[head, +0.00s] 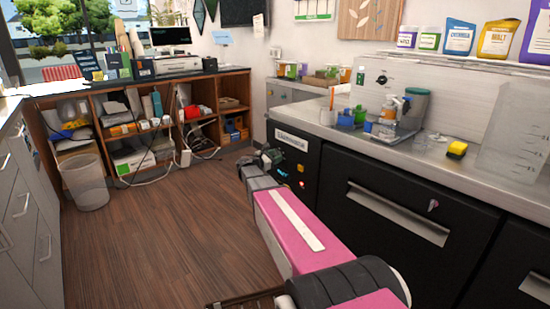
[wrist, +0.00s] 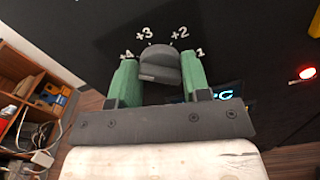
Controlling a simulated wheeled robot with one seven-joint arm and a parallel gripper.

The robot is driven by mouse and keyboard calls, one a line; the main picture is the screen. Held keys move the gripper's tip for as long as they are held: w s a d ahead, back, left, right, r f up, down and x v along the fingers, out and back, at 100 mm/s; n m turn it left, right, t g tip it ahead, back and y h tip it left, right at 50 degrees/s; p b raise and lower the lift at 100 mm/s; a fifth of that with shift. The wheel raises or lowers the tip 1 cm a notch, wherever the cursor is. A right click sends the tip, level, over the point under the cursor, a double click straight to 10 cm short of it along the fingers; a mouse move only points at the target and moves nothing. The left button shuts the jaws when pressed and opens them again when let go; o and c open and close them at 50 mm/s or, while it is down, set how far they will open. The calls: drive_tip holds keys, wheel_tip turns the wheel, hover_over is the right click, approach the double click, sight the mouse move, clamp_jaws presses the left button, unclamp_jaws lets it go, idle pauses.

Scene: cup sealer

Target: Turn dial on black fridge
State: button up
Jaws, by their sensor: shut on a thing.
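The black fridge (head: 345,185) stands under the steel counter on the right in the head view. Its dark round dial (wrist: 160,65) shows in the wrist view, with the white marks +4, +3, +2 and 1 around it on the black panel. My gripper (wrist: 159,62) has its two green fingers on either side of the dial, shut on it. In the head view my gripper (head: 271,158) is at the fridge's narrow front panel and hides the dial. Part of a blue lit display shows below the right finger in the wrist view.
A red light (head: 301,169) glows on the panel; it also shows in the wrist view (wrist: 307,73). Drawers with metal handles (head: 398,215) line the right. Wooden shelves (head: 150,125) and a white bin (head: 84,183) stand at the left.

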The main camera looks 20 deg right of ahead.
drive_tip(key=shift+m, duration=0.4)
drive_tip(key=m, duration=1.8)
drive_tip(key=shift+s+f+m, duration=0.15)
drive_tip(key=shift+f+m, duration=0.05)
drive_tip(key=shift+m, duration=0.2)
drive_tip(key=o, duration=0.9)
drive_tip(key=v, duration=1.1)
